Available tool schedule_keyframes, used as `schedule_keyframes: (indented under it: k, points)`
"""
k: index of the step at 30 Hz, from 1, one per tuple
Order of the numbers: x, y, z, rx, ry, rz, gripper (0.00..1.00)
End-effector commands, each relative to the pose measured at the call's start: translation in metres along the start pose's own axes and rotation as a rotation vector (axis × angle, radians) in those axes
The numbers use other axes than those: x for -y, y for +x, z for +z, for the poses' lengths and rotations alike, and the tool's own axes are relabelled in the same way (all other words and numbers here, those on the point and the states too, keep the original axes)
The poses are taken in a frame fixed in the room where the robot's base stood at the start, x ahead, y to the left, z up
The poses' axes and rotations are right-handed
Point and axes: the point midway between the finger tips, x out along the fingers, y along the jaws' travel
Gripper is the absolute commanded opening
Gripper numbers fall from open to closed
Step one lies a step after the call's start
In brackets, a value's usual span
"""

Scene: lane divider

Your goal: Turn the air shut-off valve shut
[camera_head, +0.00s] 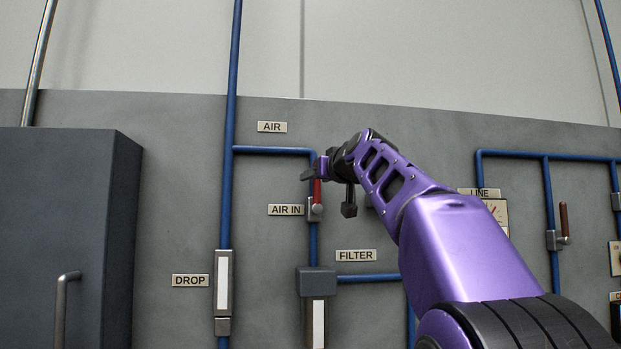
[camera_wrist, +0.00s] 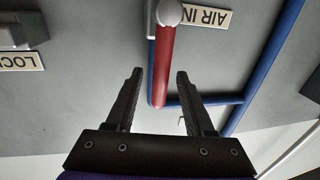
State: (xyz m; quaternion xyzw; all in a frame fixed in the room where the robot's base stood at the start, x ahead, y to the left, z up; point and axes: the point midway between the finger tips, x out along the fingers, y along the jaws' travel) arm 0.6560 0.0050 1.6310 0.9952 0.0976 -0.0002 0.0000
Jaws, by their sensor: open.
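The air shut-off valve has a red lever (camera_head: 318,190) beside the AIR IN label (camera_head: 286,210), on a blue pipe. The lever points up, in line with the vertical pipe. My gripper (camera_head: 312,173) is at the lever's upper end. The wrist view is upside down and shows the red lever (camera_wrist: 164,60) running from its pale round pivot (camera_wrist: 169,12) to its free end between my gripper's two black fingers (camera_wrist: 158,73). The fingers are apart, one on each side of the lever, with gaps. I cannot tell how deep the lever sits between them.
A dark cabinet (camera_head: 60,230) stands at the left. The filter (camera_head: 316,282) is below the valve, and a drop unit (camera_head: 223,285) is lower left. Another valve with a brownish-red lever (camera_head: 564,220) is at the right. A LOCK-type label (camera_wrist: 22,62) shows in the wrist view.

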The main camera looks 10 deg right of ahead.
Motion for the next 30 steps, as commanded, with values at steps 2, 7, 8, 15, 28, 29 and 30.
schedule_keyframes:
  k: [2, 7, 8, 15, 28, 29, 30]
  points:
    - [-0.001, 0.0008, -0.0006, -0.001, -0.001, 0.001, 0.53]
    - [-0.0014, 0.0015, -0.0005, -0.001, -0.001, 0.0, 0.53]
    - [-0.0014, 0.0016, -0.0004, -0.001, -0.001, 0.0, 0.53]
    - [-0.0012, 0.0016, -0.0002, -0.001, 0.0, 0.0, 0.43]
    - [-0.001, 0.0017, -0.0001, 0.0, 0.0, 0.0, 0.0]
    - [-0.001, 0.0017, -0.0001, 0.0, 0.0, 0.0, 0.0]
    - [-0.001, 0.0017, -0.0001, 0.0, 0.0, -0.001, 0.0]
